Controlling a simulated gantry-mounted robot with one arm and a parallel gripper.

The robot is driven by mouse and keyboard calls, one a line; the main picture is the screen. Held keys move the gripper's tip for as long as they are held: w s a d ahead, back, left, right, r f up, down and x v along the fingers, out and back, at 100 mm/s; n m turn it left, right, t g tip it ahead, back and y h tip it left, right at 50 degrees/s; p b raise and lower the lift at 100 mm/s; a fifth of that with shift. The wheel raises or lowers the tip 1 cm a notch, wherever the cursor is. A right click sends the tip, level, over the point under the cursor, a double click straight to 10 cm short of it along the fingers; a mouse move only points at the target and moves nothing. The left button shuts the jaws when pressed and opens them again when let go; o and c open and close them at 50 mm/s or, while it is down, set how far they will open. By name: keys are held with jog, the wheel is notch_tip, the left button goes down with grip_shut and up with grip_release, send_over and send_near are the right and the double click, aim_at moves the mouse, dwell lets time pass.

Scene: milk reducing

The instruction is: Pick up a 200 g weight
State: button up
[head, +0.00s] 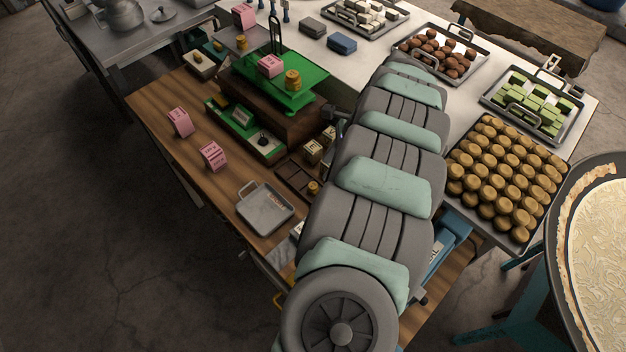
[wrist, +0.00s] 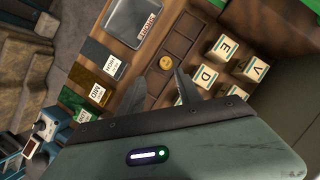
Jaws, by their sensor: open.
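Small round brass weights show in the head view. A stack of brass weights (head: 292,79) sits on the green balance scale (head: 312,92), beside a pink block. Another brass weight (head: 313,187) lies at the dark compartment tray (head: 292,176) on the wooden bench. In the wrist view one round brass weight (wrist: 165,63) sits at the compartment tray (wrist: 176,42), just beyond my fingertips. My gripper (wrist: 172,76) is open, its two fingers apart with nothing between them. My arm hides the gripper in the head view. I cannot read the weights' values.
Lettered cubes (wrist: 208,76) stand close to the right of my fingers. A metal tray (head: 265,208) lies on the bench near the compartment tray. Pink boxes (head: 213,156) stand to the left.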

jog(key=w+f, duration=0.1)
jog(key=f, duration=0.1)
send_over(314, 185)
jog(key=d, duration=0.2)
jog(key=f, duration=0.4)
jog(key=shift+s+f, duration=0.25)
jog(key=shift+f, duration=0.05)
jog(key=shift+p+x, duration=0.5)
jog(key=shift+x, duration=2.25)
jog(key=shift+w+d, duration=0.2)
grip_shut()
